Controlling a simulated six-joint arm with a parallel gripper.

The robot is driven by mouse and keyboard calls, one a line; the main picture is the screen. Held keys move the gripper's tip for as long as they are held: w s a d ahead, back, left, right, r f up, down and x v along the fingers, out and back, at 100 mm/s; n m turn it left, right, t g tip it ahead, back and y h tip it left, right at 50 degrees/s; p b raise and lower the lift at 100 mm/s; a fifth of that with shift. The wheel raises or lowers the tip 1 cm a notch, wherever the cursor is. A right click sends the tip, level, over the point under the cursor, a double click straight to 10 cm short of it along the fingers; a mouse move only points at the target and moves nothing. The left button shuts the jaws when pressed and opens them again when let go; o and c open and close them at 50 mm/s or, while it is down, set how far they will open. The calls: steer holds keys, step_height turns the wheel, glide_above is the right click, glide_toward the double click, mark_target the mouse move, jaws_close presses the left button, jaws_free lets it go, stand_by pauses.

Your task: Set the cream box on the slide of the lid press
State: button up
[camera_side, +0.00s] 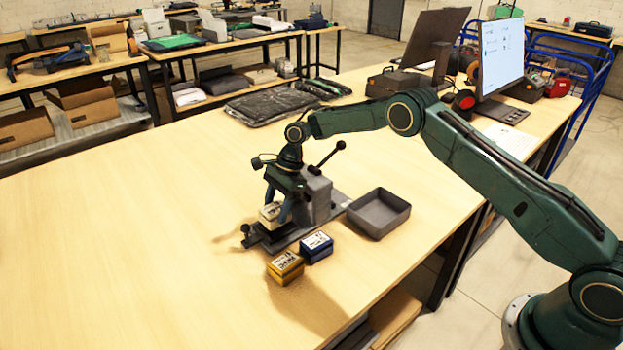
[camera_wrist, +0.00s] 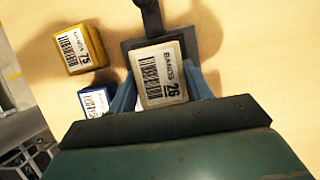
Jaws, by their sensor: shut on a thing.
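My gripper (camera_side: 277,207) is shut on the cream box (camera_side: 271,211), holding it by its sides over the front of the lid press (camera_side: 317,198). In the wrist view the box (camera_wrist: 163,74) lies between my blue fingers (camera_wrist: 161,92), label up, reading "BANDS 26". The dark slide (camera_side: 268,238) is right below the box; in the wrist view the slide (camera_wrist: 129,50) shows around its far end and side. The box looks slightly turned against the slide. Whether its underside touches the slide is hidden.
A yellow box (camera_side: 285,268) and a blue box (camera_side: 316,247) stand close in front of the press. A grey open tray (camera_side: 378,226) is to its right. The press lever (camera_side: 328,157) sticks up near my wrist. The table's left side is clear.

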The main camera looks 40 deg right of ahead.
steer(key=shift+f, duration=0.8)
steer(key=o, duration=1.1)
steer(key=shift+d+f, duration=0.1)
steer(key=shift+v, duration=7)
